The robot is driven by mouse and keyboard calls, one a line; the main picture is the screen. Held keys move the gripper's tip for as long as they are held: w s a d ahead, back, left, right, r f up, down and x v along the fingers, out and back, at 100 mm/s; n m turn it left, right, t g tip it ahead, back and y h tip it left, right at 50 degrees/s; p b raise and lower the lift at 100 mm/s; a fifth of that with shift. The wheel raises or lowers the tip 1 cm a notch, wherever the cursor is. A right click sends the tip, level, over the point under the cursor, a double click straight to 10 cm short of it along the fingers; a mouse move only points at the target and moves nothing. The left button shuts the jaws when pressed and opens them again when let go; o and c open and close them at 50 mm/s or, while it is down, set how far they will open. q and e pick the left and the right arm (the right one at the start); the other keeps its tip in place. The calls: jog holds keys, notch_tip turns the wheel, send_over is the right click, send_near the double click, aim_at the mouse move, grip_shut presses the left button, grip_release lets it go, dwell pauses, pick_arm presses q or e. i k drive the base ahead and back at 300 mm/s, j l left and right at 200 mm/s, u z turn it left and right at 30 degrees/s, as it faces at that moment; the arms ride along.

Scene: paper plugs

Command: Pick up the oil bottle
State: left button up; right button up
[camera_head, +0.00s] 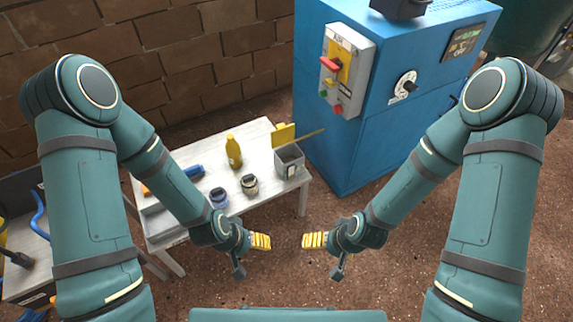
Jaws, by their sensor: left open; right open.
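A yellow bottle (233,151), which looks like the oil bottle, stands upright on a white table (262,208) left of centre. My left gripper (252,254) is in front of the table's near edge, below and to the right of the bottle and apart from it. It is open and empty, with yellow finger pads. My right gripper (320,256) is to the right of the left one, over the floor, open and empty. The two grippers face each other with a gap between them.
A blue cabinet (375,110) stands behind right. Brick wall (190,60) is at the back.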

aim_at(232, 148)
jog(key=i+j+z, duration=0.45)
jog(key=j+z, duration=0.3)
jog(key=i+j+z, duration=0.15)
jog(key=j+z, duration=0.2)
jog(key=l, duration=0.05)
